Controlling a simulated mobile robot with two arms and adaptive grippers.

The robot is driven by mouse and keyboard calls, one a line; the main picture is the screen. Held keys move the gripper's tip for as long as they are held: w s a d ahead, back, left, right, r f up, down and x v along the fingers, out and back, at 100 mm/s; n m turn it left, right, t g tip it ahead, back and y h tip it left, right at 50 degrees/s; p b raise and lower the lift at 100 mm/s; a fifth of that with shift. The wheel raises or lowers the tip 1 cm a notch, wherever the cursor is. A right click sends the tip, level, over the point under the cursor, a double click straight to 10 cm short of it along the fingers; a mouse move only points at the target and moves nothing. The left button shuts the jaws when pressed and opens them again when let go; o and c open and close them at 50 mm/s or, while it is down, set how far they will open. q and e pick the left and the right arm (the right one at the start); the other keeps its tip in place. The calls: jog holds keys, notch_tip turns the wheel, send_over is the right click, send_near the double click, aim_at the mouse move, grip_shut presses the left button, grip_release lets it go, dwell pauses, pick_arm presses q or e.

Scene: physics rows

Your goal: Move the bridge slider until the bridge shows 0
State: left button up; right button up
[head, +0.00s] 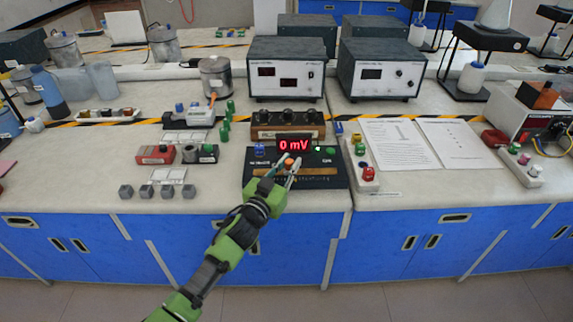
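The bridge (334,180) is a dark flat board near the front edge of the bench, with a tan strip along it. Its red display (294,144) reads 0 mV. The orange bridge slider (289,161) stands on the board just below the display. My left gripper (289,163) reaches in from below, its fingertips at the slider, one on each side. The fingers are apart, but whether they press on the slider is too small to tell. The gripper hides part of the strip. My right gripper is not in view.
A brown box with dark knobs (286,132) stands right behind the bridge. Several grey blocks (162,191) lie to the left near the front edge. A white strip with coloured terminals (363,165) and paper sheets (400,145) lie to the right. Two grey instruments (286,70) stand farther back.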

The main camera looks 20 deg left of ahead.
pick_arm(q)
jog(key=shift+o, duration=1.4)
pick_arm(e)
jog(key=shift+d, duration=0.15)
pick_arm(q)
jog(key=s+a, duration=0.2)
jog(key=s, duration=0.9)
jog(key=shift+s+a, duration=0.15)
jog(key=shift+s, duration=0.25)
jog(key=shift+f, duration=0.1)
